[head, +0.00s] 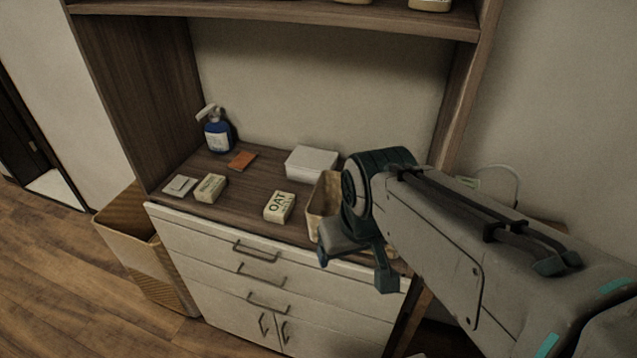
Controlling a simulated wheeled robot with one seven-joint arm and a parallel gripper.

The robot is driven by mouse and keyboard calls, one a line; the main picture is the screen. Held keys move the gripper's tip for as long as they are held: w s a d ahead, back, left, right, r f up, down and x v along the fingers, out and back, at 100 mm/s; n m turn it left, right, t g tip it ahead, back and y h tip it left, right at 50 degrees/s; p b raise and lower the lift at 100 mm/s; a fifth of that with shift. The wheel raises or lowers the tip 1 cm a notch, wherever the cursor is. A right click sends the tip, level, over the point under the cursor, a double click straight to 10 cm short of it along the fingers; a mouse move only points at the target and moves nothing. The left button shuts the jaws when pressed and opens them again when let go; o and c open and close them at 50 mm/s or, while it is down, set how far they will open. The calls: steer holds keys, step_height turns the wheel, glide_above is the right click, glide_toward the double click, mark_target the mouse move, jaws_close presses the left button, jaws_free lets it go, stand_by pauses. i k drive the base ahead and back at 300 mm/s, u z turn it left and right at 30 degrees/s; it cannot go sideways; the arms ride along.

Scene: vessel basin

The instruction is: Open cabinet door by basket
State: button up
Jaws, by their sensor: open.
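The white cabinet has two lower doors, a left door (230,323) and a right door (318,341), both looking shut. Their dark handles, the left (263,325) and the right (284,332), stand side by side at the middle seam; the doors' lower parts are cut off by the frame. A tall woven basket (165,270) stands on the floor against the cabinet's left side. A smaller tan basket (323,195) sits on the counter, partly hidden by my arm. My gripper (355,264) is open and appears empty, above and right of the door handles, apart from them.
Several drawers with bar handles, the top one a drawer (205,233), sit above the doors. Wood floor (60,260) is clear at left.

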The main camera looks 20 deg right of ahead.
mark_target(232, 313)
steer(key=u, duration=0.25)
steer(key=k, duration=0.2)
steer(key=u, duration=0.45)
steer(key=i, duration=0.45)
steer(key=z, duration=0.05)
